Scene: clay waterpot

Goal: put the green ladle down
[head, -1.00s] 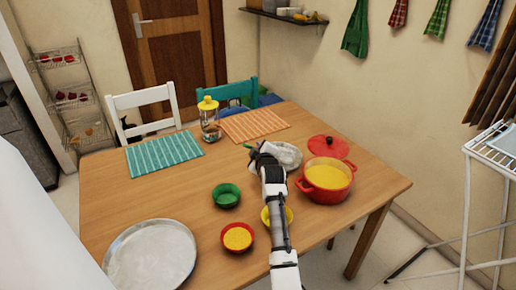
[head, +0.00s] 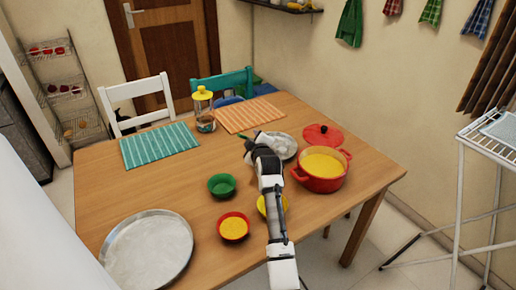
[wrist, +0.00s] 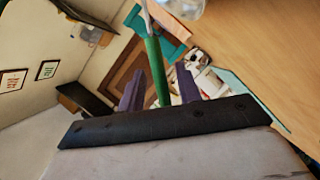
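The green ladle's handle (wrist: 157,75) runs between the two purple fingers of my gripper (wrist: 160,78) in the wrist view. A gap shows on each side of the handle, so the fingers look open around it. In the head view my gripper (head: 252,146) is low over the table (head: 165,190), at the left edge of a grey-white plate (head: 289,150). A small green bit of the ladle (head: 245,137) shows just beyond it. My arm hides much of the ladle, and I cannot tell whether it rests on the plate or the table.
A red pot (head: 318,181) of yellow food stands right of the plate, its red lid (head: 323,134) behind it. A green bowl (head: 222,187), red bowl (head: 234,230) and yellow bowl (head: 263,206) lie nearer. A jar (head: 204,110) stands behind; a large tray (head: 150,250) is front left.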

